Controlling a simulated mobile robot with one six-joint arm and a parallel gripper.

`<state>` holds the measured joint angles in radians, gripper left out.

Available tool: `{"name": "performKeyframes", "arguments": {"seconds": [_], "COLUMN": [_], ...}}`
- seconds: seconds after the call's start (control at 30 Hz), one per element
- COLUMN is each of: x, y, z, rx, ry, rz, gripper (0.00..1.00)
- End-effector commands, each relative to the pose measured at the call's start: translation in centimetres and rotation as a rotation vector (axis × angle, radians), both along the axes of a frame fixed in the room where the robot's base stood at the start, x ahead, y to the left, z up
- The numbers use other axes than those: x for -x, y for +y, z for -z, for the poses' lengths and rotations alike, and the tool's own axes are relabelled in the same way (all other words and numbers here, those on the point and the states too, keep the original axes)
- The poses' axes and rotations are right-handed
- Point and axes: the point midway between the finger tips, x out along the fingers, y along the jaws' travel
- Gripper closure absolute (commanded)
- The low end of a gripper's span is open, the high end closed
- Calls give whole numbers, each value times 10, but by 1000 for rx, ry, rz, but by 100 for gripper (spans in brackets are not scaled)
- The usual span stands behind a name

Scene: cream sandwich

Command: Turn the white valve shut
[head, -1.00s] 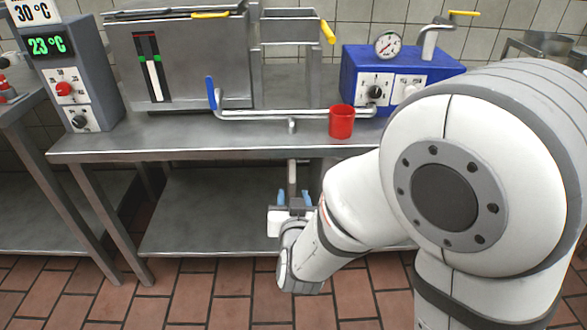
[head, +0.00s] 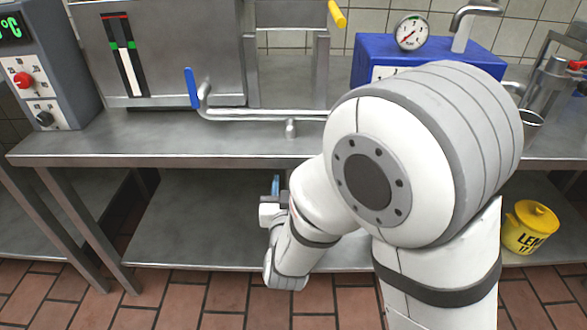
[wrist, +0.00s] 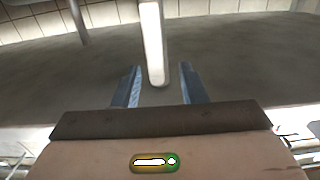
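A white bar (wrist: 152,45), which looks like the white valve's lever, hangs down in the wrist view. Its lower end lies between my gripper's blue fingertips, with a visible gap on each side. My gripper (wrist: 158,86) is open; I cannot tell how deep the bar sits between the fingers. In the head view my gripper (head: 276,187) is below the steel table's (head: 160,140) front edge, partly hidden by my arm. The white valve is not visible there, hidden by the arm or table.
A lower steel shelf (head: 195,235) lies behind my gripper. A blue-handled pipe (head: 193,88) runs above the tabletop. A blue box (head: 375,50) with a gauge stands at the back, partly behind my arm. A yellow bucket (head: 530,226) stands at the right.

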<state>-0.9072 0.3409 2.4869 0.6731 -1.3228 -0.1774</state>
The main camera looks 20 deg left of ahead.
Motion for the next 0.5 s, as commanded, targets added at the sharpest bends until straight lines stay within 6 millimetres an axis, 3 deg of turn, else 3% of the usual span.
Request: {"name": "performKeyframes", "arguments": {"seconds": [0.2,0.5], "x": [-36,-51], "y": [3,4], "z": [2,0], "rx": [-1,0], "ry": [-1,0], "rz": [12,16], "gripper": [62,62]}}
